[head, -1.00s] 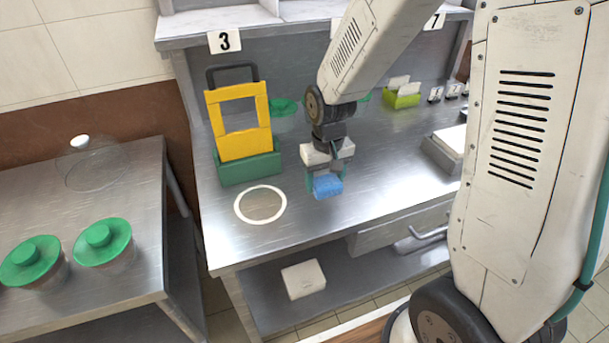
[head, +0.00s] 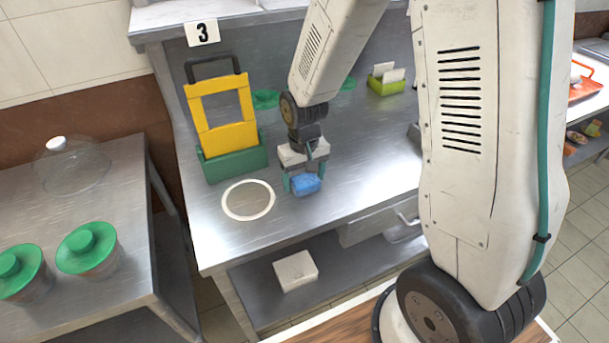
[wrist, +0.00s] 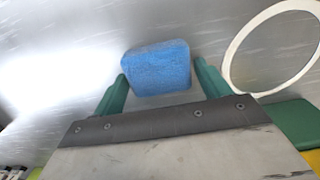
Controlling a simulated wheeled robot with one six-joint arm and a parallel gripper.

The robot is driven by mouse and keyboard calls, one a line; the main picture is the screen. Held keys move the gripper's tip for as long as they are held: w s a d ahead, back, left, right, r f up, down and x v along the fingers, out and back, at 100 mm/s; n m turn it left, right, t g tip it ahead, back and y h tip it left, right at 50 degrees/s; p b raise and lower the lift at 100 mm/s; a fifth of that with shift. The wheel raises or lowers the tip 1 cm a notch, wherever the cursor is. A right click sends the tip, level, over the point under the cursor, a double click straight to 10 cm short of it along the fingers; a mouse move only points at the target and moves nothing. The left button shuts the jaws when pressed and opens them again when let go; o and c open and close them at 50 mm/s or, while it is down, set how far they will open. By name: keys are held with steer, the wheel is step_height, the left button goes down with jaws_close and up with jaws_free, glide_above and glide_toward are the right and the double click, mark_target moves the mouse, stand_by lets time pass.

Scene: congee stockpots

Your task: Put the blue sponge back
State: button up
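The blue sponge (head: 306,185) is between the green fingers of my gripper (head: 304,180), over the steel counter just right of the white ring. The white ring (head: 226,208) lies flat on the counter, empty, and shows at the upper right of the wrist view (wrist: 237,55).
A lime box (head: 388,84) is farther back. On the left side table (head: 150,225) are green-lidded pots (head: 88,248) and a clear dome (head: 85,172). A white box (head: 296,271) sits on the lower shelf.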

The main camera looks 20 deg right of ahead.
mark_target(304, 176)
steer(key=shift+o, duration=0.4)
steer(key=shift+r, duration=0.15)
step_height(304, 176, up, 11)
steer(key=s+d+r, duration=0.1)
steer(key=s+r, duration=0.3)
steer(key=s, duration=0.3)
steer(key=s+d+r, duration=0.1)
steer(key=s+r, duration=0.4)
steer(key=s, duration=0.3)
steer(key=s+d+r+t, duration=0.1)
steer(key=s+r, duration=0.3)
steer(key=s, duration=0.4)
steer(key=shift+d+r, duration=0.2)
steer(key=shift+r, duration=0.05)
steer(key=shift+s, duration=0.1)
